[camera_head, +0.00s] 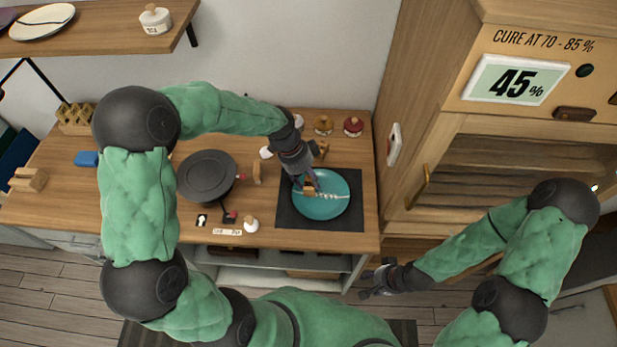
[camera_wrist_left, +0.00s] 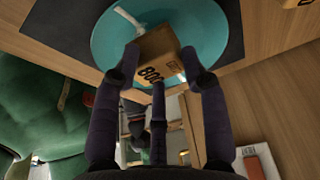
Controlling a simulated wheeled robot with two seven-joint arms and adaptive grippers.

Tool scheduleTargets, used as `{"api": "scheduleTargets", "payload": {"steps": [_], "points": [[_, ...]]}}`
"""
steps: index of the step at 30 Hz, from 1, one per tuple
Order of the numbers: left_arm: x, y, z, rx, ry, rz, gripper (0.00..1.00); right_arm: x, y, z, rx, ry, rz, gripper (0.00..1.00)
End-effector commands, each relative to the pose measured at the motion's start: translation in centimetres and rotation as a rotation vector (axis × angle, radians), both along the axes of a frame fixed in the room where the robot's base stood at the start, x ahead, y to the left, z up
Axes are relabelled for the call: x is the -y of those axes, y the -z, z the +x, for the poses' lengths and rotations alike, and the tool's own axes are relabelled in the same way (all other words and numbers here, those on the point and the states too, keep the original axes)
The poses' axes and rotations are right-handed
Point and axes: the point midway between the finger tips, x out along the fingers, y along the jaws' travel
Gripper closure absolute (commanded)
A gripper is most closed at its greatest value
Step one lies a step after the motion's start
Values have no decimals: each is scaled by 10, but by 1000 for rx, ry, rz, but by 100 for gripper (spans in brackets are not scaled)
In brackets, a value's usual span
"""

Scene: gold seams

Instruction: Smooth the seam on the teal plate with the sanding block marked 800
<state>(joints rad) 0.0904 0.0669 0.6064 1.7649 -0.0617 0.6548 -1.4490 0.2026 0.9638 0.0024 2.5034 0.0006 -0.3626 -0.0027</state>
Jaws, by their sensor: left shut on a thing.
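The teal plate (camera_head: 334,204) lies on a dark square mat (camera_head: 288,216) on the wooden bench. A pale, broken-looking seam (camera_head: 328,195) runs across the plate. My left gripper (camera_head: 309,187) is over the plate's left part, shut on a tan sanding block (camera_wrist_left: 158,52). The block's face reads 800 in the left wrist view, where the plate (camera_wrist_left: 205,22) shows behind it. I cannot tell whether the block touches the plate. My right gripper (camera_head: 375,279) hangs in front of the bench, away from the plate; its finger opening is too small to tell.
A round dark turntable-like disc (camera_head: 207,176) stands left of the mat. A small white pot (camera_head: 251,225) and lidded jars (camera_head: 353,126) are on the bench. A wooden cabinet (camera_head: 470,190) at the right displays 45% (camera_head: 516,84) under "cure at 70 - 85 %".

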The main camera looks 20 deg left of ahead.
Motion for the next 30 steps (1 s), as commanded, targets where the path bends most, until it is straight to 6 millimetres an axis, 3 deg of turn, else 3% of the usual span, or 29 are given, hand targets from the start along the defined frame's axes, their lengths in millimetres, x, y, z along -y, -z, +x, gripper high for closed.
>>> {"api": "scheduleTargets", "payload": {"steps": [30], "points": [[0, 16, -1, 0, 0, 0, 82, 0, 12, 0, 0, 0, 0, 60]]}}
